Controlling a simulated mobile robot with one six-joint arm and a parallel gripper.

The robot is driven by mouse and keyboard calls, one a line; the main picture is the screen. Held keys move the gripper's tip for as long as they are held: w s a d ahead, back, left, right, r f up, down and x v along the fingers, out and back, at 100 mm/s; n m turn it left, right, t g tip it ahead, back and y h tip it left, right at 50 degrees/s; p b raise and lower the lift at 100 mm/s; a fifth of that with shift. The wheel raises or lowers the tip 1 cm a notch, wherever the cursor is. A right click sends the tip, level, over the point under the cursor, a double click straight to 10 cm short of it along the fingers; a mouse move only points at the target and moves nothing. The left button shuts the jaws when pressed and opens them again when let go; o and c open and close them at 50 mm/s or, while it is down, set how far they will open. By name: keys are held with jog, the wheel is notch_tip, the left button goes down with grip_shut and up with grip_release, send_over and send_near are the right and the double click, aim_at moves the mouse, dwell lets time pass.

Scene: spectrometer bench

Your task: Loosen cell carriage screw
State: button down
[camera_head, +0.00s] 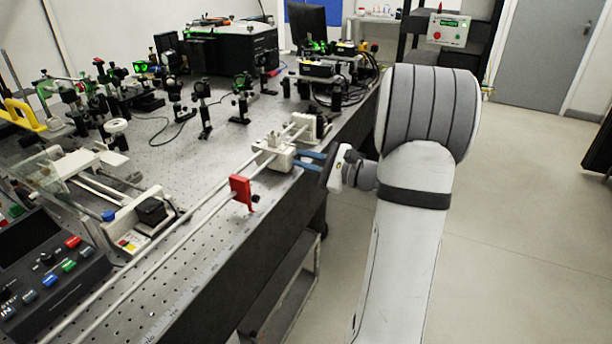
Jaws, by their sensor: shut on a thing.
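The white cell carriage (273,152) sits on two pale rails that run along the right side of the optical bench. My gripper (298,160) reaches in from the right, over the bench edge. Its two blue fingers are at the carriage's right side and shut on its screw. The screw itself is too small and too covered by the fingers to make out.
A red block (241,191) with a dark knob stands on the rails nearer than the carriage. The perforated bench top (186,160) holds several optical mounts further left and back. A control box (50,265) is at the near left. The floor right of the bench is clear.

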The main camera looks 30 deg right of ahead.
jog(key=n+b, duration=0.4)
jog(key=b, duration=0.3)
jog(key=shift+f+n, duration=0.1)
jog(key=shift+n, duration=0.3)
jog(key=shift+a, duration=0.1)
jog(key=c, duration=1.4)
grip_release()
jog(key=v, duration=0.8)
jog(key=shift+p, duration=0.35)
